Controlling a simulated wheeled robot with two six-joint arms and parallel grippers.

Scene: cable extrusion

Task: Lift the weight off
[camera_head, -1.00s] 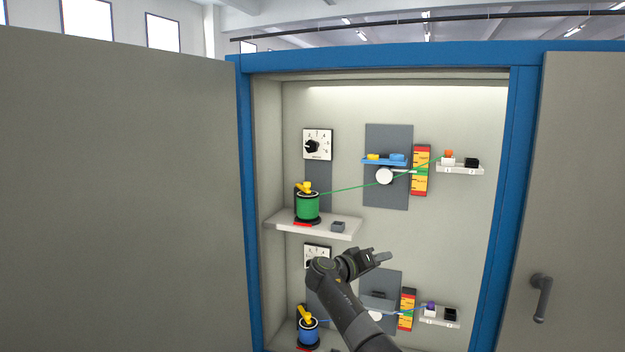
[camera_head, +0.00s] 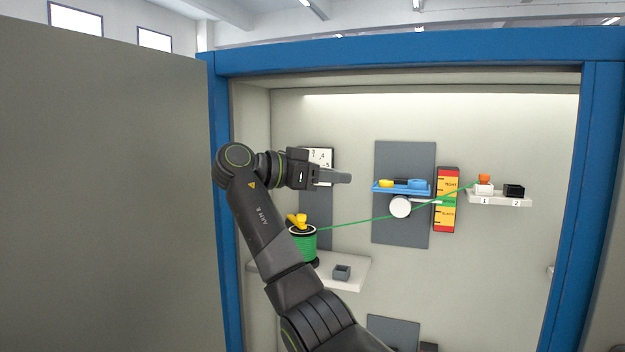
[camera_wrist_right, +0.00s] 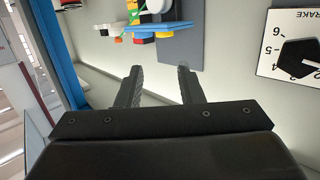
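A blue tray (camera_head: 388,190) on the upper grey panel holds a yellow weight (camera_head: 386,184) and a blue weight (camera_head: 418,184), with a dark piece between them. A white roller (camera_head: 400,207) sits just below, with the green cable running by it. My right gripper (camera_head: 343,177) is to the left of the tray, at about its height, apart from it. In the right wrist view my right gripper (camera_wrist_right: 160,82) is open and empty, and the blue tray (camera_wrist_right: 178,27) shows beyond its fingers. My left gripper is not in view.
A green spool (camera_head: 303,245) with a yellow handle stands on a shelf (camera_head: 345,280), partly behind my right arm. A coloured gauge (camera_head: 446,200) is right of the tray. The brake dial (camera_wrist_right: 292,50) is close to my right gripper. Blue cabinet frame (camera_head: 219,190) surrounds all.

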